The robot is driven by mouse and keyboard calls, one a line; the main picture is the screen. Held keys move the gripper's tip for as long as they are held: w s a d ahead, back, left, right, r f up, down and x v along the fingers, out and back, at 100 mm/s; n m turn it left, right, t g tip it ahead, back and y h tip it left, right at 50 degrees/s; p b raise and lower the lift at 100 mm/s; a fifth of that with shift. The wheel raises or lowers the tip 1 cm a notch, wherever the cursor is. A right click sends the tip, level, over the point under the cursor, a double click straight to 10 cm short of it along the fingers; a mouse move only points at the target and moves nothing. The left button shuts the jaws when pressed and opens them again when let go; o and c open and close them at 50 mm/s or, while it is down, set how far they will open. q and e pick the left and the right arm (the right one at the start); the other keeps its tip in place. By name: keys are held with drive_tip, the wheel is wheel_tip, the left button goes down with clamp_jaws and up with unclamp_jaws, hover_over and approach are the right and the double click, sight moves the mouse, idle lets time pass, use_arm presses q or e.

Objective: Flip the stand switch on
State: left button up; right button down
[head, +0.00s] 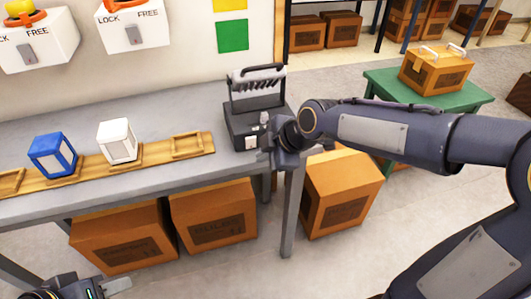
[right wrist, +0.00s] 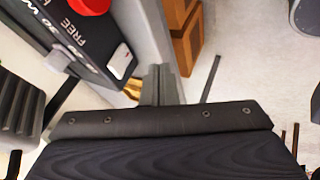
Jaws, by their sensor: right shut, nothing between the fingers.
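The stand (head: 240,122) is a dark grey device with a top handle at the right end of the grey table. Its white switch (head: 251,143) is on the front face; the white switch also shows in the right wrist view (right wrist: 121,62), beside white lettering. My right gripper (head: 267,145) is at the stand's front right, close to the switch and partly hiding that corner. In the right wrist view its fingers (right wrist: 159,85) are together and empty, just right of the switch; contact cannot be told. My left gripper (head: 112,287) is low at the left, partly out of frame, far from the stand.
A blue lantern-like block (head: 52,156) and a white one (head: 117,141) stand on wooden trays on the grey table (head: 205,100). Cardboard boxes (head: 213,213) sit under it. A green table (head: 385,82) with a box is at the right.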

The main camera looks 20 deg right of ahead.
use_arm(q)
drive_tip(key=shift+w+a+r+p, duration=0.1)
drive_tip(key=shift+w+r+p, duration=0.15)
drive_tip(key=shift+r+p, duration=0.35)
use_arm(e)
drive_tip(key=v, duration=0.9)
drive_tip(key=shift+s+f, duration=0.2)
drive_tip(key=shift+s, duration=0.05)
